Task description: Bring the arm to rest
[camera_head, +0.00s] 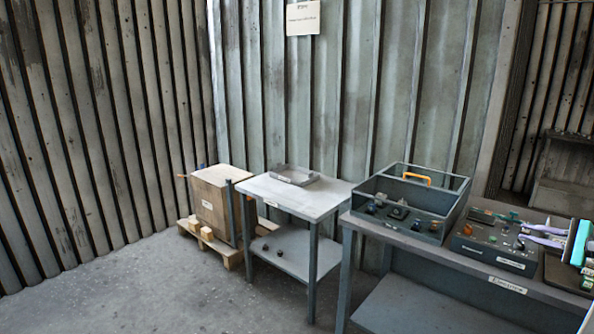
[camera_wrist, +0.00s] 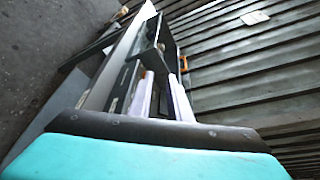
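My gripper (camera_head: 523,232) is at the right edge of the head view, with two pale lavender fingers pointing left and a teal body behind them. It is above the right end of the workbench, over the grey panel box. In the wrist view my gripper (camera_wrist: 161,80) shows its two pale fingers apart, with nothing held between them. The rest of my arm is mostly outside the head view. I cannot tell the exact height of the fingers above the box.
The workbench (camera_head: 350,221) holds an open-framed bin (camera_head: 385,178) with an orange handle (camera_head: 417,178) and the panel box (camera_head: 490,255) with small parts. A side table (camera_head: 300,202) carries a shallow tray (camera_head: 294,176). A wooden crate (camera_head: 212,205) stands on a pallet. Floor at left is clear.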

